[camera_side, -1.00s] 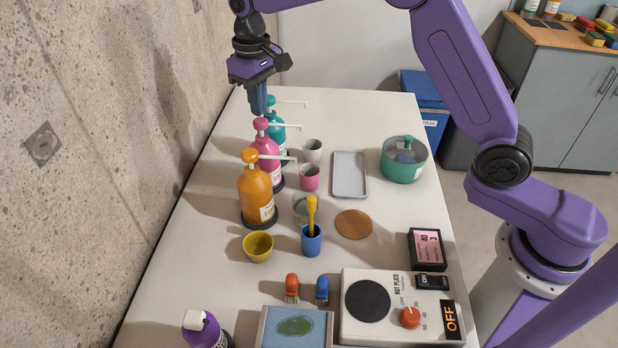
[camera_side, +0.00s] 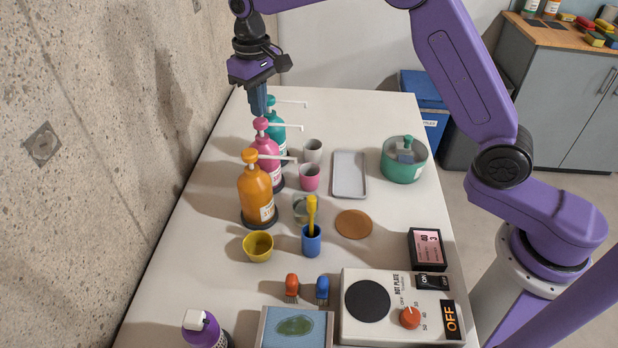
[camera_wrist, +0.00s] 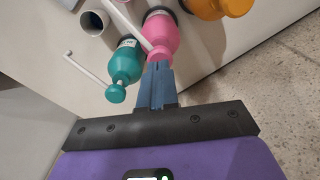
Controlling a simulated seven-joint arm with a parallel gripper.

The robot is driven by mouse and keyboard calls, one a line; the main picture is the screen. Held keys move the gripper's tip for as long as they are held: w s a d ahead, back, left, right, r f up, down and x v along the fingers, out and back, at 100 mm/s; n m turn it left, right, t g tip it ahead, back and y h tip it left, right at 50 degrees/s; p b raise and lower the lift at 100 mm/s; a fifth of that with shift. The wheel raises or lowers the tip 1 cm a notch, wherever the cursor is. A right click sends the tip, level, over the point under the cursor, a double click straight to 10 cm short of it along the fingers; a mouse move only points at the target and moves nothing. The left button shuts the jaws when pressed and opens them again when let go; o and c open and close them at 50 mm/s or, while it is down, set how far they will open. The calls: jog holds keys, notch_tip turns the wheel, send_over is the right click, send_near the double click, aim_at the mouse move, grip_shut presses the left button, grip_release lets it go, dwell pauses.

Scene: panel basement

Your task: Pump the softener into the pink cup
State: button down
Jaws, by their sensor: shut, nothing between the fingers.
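The pink pump bottle (camera_side: 265,157) stands between the orange and teal bottles by the wall; its label is too small to read for certain. Its white spout points right, toward the pink cup (camera_side: 309,178), which stands upright just to its right. My gripper (camera_side: 259,112) is shut and empty, pointing down, with its fingertips close to the pink pump head. In the wrist view the blue fingers (camera_wrist: 158,66) overlap the edge of the pink pump bottle (camera_wrist: 160,36); whether they touch its head I cannot tell.
A teal pump bottle (camera_side: 273,115) stands behind and an orange one (camera_side: 256,192) in front. A grey cup (camera_side: 313,150), a grey tray (camera_side: 349,175) and a green pot (camera_side: 403,160) are to the right. A yellow bowl (camera_side: 258,247) and blue cup (camera_side: 311,241) stand nearer.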

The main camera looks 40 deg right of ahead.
jog(key=shift+f, duration=1.45)
jog(key=shift+r, duration=1.5)
jog(key=shift+f, duration=0.25)
jog(key=shift+f, duration=1.25)
jog(key=shift+r, duration=1.5)
